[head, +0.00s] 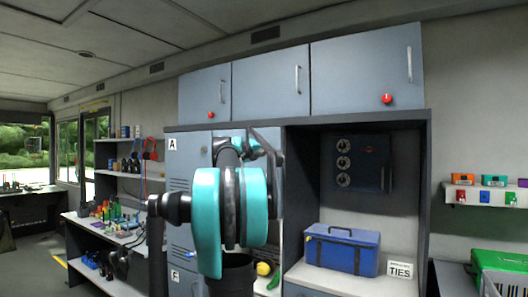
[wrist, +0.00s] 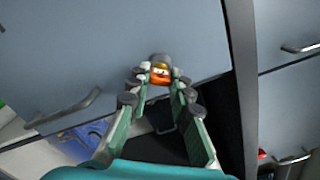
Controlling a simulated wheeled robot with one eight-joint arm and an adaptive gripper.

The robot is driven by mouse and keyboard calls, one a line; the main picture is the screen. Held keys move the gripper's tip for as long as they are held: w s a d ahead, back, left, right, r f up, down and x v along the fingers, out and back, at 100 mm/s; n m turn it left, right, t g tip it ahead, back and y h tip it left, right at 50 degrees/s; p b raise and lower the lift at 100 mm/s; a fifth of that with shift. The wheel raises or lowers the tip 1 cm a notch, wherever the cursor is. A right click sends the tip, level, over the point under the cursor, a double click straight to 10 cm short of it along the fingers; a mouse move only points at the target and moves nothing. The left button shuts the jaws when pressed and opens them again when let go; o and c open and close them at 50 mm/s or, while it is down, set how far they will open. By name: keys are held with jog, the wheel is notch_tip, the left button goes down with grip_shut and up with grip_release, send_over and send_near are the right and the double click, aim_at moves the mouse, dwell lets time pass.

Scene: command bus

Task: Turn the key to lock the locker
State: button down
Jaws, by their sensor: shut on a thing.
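In the wrist view, the key (wrist: 160,77) shows as a small orange head against a dark grey round piece on the grey-blue locker door (wrist: 90,55). My gripper (wrist: 161,72) has its two green-sided fingers reaching toward the door, with the dark tips closed on either side of the key's head. The key's shaft is hidden, so its turn angle is hard to tell. In the head view my teal and black arm covers part of the grey lockers (head: 182,185); the key and my fingertips cannot be made out there.
Overhead cabinets (head: 340,75) carry red knobs (head: 387,99) and upright handles. A blue box (head: 340,250) stands in the open bay beside a TIES sign (head: 400,270). A door handle (wrist: 65,108) sticks out left of my fingers. A cluttered workbench (head: 115,230) stands at left.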

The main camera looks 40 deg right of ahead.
jog(key=n, duration=0.3)
jog(key=c, duration=1.3)
grip_release()
jog(key=shift+v, duration=1.45)
jog(key=shift+v, duration=3.45)
jog(key=shift+w+a, duration=0.1)
jog(key=shift+w, duration=0.05)
